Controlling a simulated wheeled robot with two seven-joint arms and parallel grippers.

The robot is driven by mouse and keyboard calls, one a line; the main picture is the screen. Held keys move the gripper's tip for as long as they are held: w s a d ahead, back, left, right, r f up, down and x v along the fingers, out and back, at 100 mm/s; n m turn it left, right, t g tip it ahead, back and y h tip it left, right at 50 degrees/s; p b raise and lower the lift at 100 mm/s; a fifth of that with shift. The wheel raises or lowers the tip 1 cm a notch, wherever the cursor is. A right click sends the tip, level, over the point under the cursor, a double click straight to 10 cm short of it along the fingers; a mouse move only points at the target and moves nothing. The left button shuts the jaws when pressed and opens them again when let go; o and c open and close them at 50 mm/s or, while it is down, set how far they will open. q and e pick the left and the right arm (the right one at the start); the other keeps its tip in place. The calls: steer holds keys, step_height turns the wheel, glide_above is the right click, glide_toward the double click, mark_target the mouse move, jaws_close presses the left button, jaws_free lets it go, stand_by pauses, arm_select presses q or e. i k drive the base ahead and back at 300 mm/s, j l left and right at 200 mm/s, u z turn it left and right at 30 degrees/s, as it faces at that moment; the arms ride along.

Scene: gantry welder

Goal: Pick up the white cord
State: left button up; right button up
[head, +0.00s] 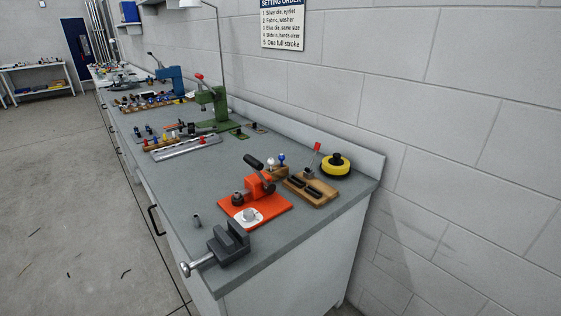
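I cannot make out a white cord for certain. The only small white item on the near bench is a flat, roundish white piece (240,217) with a grey knob-like part on it. It lies at the front of the orange base plate (275,208) of a small hand press. I cannot tell whether it is a coil of cord. Neither of my grippers is in the head view.
A dark grey vise (230,243) sits at the bench's near corner. A wooden block (322,192) and a yellow-black round item (337,167) are at the right. A green press (217,106) stands further back.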

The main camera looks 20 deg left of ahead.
mark_target(271, 161)
steer(key=i+l+u, duration=0.2)
steer(key=i, duration=0.25)
steer(key=i+l+u, duration=0.2)
steer(key=i+l, duration=0.15)
